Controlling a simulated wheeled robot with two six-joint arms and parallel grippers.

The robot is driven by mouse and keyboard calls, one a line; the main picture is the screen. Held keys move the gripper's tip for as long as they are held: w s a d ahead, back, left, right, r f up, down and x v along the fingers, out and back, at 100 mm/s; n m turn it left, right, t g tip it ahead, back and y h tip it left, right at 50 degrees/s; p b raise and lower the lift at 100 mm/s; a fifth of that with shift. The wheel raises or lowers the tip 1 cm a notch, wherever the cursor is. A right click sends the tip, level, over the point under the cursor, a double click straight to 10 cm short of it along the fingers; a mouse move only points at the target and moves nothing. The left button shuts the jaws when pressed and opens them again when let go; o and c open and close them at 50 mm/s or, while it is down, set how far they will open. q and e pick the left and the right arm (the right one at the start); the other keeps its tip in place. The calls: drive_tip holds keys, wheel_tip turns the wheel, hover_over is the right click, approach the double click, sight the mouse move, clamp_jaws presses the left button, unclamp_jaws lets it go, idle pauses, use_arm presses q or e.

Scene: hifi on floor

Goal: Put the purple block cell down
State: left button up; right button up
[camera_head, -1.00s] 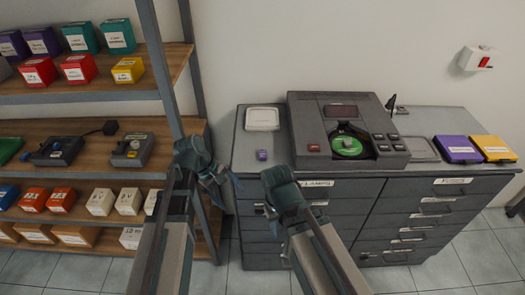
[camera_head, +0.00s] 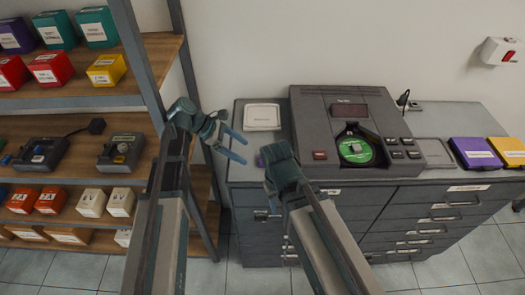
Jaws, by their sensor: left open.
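The small purple block cell (camera_head: 260,160) sits on the left part of the grey cabinet top (camera_head: 246,178). The wrist of my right arm hides part of it. My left gripper (camera_head: 241,151) is open and empty, just left of the block and apart from it, with its two blue-grey fingers pointing right. My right gripper (camera_head: 281,166) is in front of the cabinet's top edge, right of the block. Its fingers are hidden, so I cannot tell its opening.
A dark device with a green disc (camera_head: 355,150) stands on the cabinet. A white-lidded tray (camera_head: 262,116) lies behind the block. Purple (camera_head: 476,152) and yellow (camera_head: 508,151) flat cases lie at right. A shelf post (camera_head: 138,60) stands close to my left arm.

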sight(261, 160)
use_arm(q)
drive_tip(key=shift+w, duration=0.5)
drive_tip(key=shift+s+d+f+b, duration=0.15)
drive_tip(key=shift+d+b, duration=0.05)
drive_tip(key=shift+b, duration=0.1)
drive_tip(key=shift+b+x, duration=0.6)
drive_tip(key=shift+x, duration=0.3)
drive_tip(key=b+x, duration=0.3)
drive_tip(key=x, duration=0.2)
drive_tip(key=shift+a+f+b, duration=0.1)
drive_tip(key=shift+b, duration=0.25)
use_arm(e)
drive_tip(key=f, duration=0.5)
drive_tip(key=shift+w+f, duration=0.15)
drive_tip(key=shift+w, duration=0.2)
use_arm(q)
clamp_jaws()
